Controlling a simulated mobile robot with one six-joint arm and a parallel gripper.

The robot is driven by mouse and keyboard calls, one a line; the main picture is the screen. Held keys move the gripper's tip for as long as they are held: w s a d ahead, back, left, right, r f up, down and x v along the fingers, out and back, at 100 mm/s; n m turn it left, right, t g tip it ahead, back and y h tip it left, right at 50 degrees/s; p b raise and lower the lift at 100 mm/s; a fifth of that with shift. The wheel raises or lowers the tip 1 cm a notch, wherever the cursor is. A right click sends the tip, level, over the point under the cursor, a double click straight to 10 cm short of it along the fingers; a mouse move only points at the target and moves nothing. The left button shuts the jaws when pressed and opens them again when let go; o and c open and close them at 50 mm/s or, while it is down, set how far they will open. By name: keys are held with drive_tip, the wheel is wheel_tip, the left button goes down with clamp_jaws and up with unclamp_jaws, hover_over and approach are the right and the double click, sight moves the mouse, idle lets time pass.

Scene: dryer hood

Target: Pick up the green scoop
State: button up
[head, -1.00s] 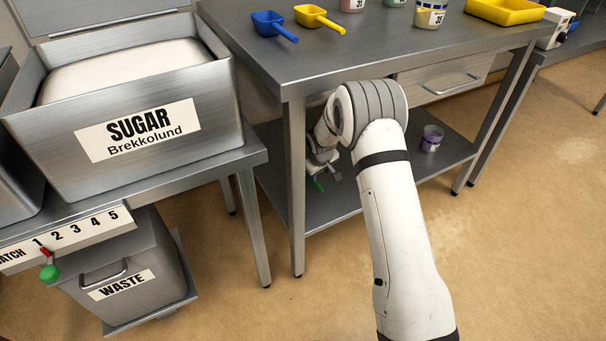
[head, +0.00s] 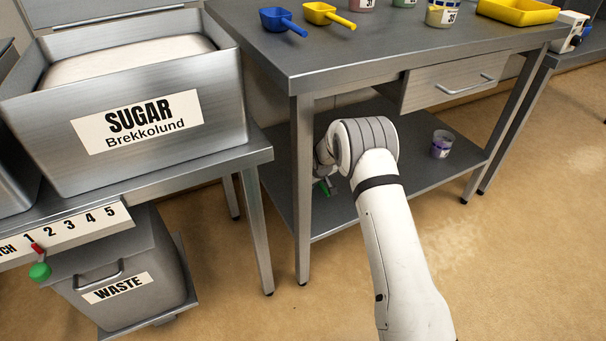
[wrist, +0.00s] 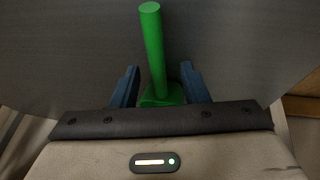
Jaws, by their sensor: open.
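The green scoop (wrist: 154,50) lies on the lower shelf (head: 350,211) of the steel table. In the wrist view its handle points away from my gripper, and its bowl is partly hidden behind the gripper's dark edge. My gripper (wrist: 158,86) is open, with one blue finger on each side of the scoop; I cannot tell whether either finger touches it. In the head view only a small part of the scoop (head: 326,187) shows beside a table leg, and my arm hides most of the gripper.
A purple-banded jar (head: 441,144) stands on the lower shelf to the right. The tabletop (head: 400,55) is above my wrist, with a drawer (head: 455,85) under it. A blue scoop (head: 282,20) and a yellow scoop (head: 328,14) lie on top. The sugar bin (head: 130,120) is at left.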

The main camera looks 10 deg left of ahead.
drive_tip(key=shift+c, duration=0.4)
clamp_jaws()
drive_tip(key=shift+r, duration=0.1)
